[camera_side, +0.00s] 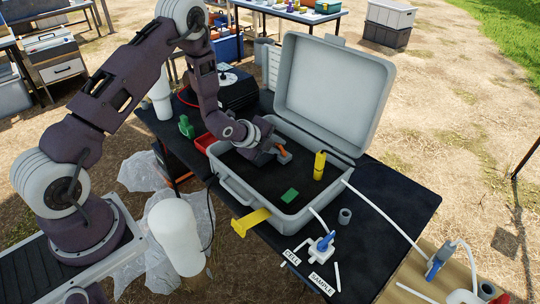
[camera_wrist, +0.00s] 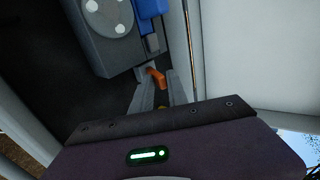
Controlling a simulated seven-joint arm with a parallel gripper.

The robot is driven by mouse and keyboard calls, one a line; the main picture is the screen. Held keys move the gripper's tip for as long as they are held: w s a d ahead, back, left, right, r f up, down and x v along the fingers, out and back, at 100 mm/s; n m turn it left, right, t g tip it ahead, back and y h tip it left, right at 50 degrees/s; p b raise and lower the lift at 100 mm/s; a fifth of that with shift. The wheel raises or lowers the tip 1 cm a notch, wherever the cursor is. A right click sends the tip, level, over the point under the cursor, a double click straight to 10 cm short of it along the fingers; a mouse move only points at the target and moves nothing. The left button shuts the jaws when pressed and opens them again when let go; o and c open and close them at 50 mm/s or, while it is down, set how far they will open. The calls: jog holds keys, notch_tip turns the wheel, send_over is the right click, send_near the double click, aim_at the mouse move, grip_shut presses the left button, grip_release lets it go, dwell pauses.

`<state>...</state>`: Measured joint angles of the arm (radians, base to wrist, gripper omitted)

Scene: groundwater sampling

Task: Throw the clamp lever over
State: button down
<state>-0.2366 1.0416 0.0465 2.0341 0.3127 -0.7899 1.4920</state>
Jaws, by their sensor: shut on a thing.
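The orange clamp lever (camera_wrist: 155,77) sits between the two grey fingers of my gripper (camera_wrist: 158,84), which is shut on it. In the side view my gripper (camera_side: 280,153) reaches down inside the open grey case, and a bit of the orange lever (camera_side: 282,148) shows at its tips. In the wrist view a dark grey unit with a round, white-dotted face (camera_wrist: 108,16) lies just beyond the lever. A blue block (camera_wrist: 151,8) and a small grey piece (camera_wrist: 152,44) are beside it. My gripper mostly hides this unit in the side view.
The case (camera_side: 228,184) stands on a black table (camera_side: 395,210), its lid (camera_side: 333,85) raised behind. A yellow cylinder (camera_side: 319,166) stands right of my gripper, and a green block (camera_side: 290,196) lies in front. White tubes and a blue-handled valve (camera_side: 324,243) are at the front.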

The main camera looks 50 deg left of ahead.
jog(key=shift+w+r, duration=0.1)
jog(key=shift+r, duration=0.05)
jog(key=shift+w+r+g, duration=0.3)
jog(key=shift+w+g, duration=0.15)
jog(key=shift+w, duration=0.4)
jog(key=shift+w+r+g, duration=0.3)
jog(key=shift+w+g, duration=0.15)
jog(key=shift+w, duration=0.4)
jog(key=c, duration=1.4)
grip_release()
jog(key=v, duration=0.7)
